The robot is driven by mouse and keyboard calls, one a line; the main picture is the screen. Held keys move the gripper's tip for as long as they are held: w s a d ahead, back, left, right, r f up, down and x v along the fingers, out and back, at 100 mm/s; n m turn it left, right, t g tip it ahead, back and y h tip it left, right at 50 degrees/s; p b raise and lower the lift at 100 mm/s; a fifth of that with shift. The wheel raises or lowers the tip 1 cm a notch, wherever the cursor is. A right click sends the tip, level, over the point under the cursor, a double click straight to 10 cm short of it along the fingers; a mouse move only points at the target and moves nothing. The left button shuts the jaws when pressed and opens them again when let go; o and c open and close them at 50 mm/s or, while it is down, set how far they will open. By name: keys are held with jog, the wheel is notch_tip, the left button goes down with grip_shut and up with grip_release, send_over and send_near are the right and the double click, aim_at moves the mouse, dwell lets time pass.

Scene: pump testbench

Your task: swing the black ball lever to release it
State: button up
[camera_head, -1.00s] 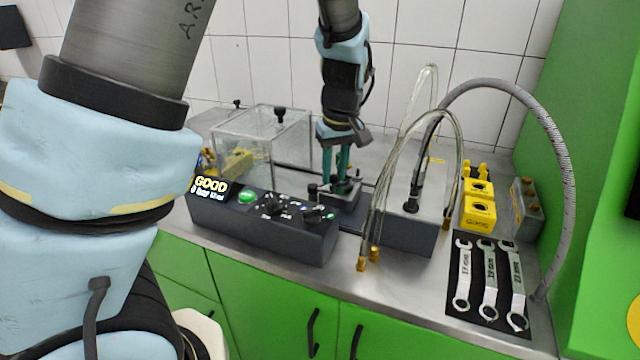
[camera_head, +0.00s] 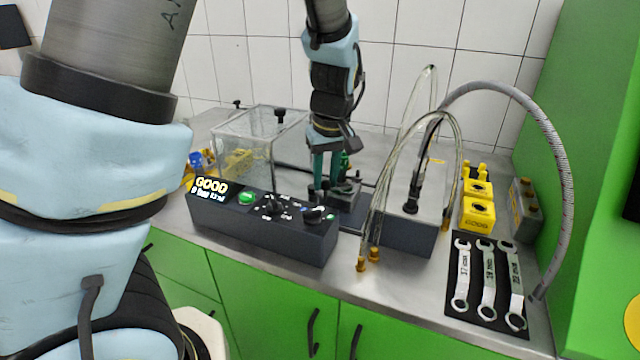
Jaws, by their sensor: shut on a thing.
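My gripper (camera_head: 322,190), with teal fingers, reaches down behind the control box onto a small metal clamp fixture (camera_head: 348,190). Its fingertips are shut at the left side of the fixture, on the black ball lever (camera_head: 316,196). The lever is small and mostly hidden by the fingers and the box edge, so its exact angle cannot be told.
The control box (camera_head: 265,228) with a lit "GOOD" display stands in front. A clear tank (camera_head: 262,145) is at left. Hoses (camera_head: 455,150) arch over a grey block (camera_head: 405,225) at right. Yellow blocks (camera_head: 479,212) and wrenches (camera_head: 488,275) lie farther right.

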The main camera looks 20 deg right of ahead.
jog(key=shift+a, duration=0.2)
jog(key=shift+s+a, duration=0.1)
jog(key=shift+a, duration=0.55)
jog(key=shift+a, duration=0.7)
jog(key=shift+w, duration=0.2)
